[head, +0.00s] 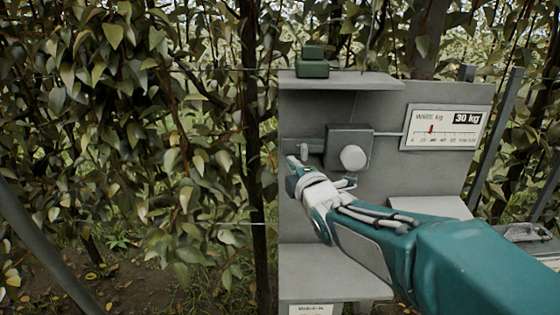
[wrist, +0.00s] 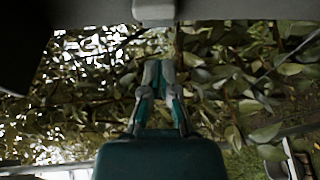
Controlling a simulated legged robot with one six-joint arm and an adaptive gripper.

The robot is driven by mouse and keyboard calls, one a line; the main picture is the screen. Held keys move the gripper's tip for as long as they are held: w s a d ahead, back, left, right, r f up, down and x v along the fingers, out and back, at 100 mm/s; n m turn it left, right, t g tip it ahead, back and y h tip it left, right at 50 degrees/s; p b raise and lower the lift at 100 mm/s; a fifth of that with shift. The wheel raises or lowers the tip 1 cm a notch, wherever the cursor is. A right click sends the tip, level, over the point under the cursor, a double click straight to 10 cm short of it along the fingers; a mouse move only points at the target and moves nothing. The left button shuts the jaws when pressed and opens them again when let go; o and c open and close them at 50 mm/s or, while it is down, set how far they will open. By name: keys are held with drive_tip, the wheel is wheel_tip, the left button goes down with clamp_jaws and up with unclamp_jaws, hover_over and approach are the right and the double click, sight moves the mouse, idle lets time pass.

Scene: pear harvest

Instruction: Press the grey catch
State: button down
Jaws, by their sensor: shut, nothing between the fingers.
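A grey metal box (head: 340,133) with a pale round knob (head: 353,157) is fixed to the grey back panel. A short bar with a small upright peg (head: 304,150) sticks out to its left; I cannot tell for certain which part is the catch. My gripper (head: 293,165) is just below and left of the peg, in front of the panel. Whether it touches anything there is unclear. In the wrist view my gripper (wrist: 158,72) is shut, with its fingertips together and empty. A light grey block (wrist: 154,10) shows at the top edge there, apart from the fingertips.
A dial plate (head: 446,128) marked 30 kg is on the panel's right. Dark green weights (head: 312,68) stand on the top shelf (head: 340,81). A lower ledge (head: 310,258) is under my arm. Foliage (head: 130,110) and wires fill the left.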

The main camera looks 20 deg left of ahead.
drive_tip(key=s+d+f+m+g+h, duration=0.2)
drive_tip(key=s+d+m+h, duration=0.2)
drive_tip(key=s+d+m, duration=0.45)
drive_tip(key=s+d+f+m+g+h, duration=0.1)
drive_tip(key=s+d+f+m+h, duration=0.3)
drive_tip(key=d, duration=0.8)
drive_tip(key=s+d+f+m+g+h, duration=0.1)
drive_tip(key=s+d+f+m+g, duration=0.1)
drive_tip(key=s+m, duration=0.4)
drive_tip(key=s+d+f+m+g+h, duration=0.1)
drive_tip(key=s+d+f+m+g, duration=0.2)
drive_tip(key=s+d+m, duration=0.3)
drive_tip(key=s+g, duration=0.1)
drive_tip(key=s, duration=0.3)
drive_tip(key=shift+s+f, duration=0.15)
drive_tip(key=shift+s, duration=0.2)
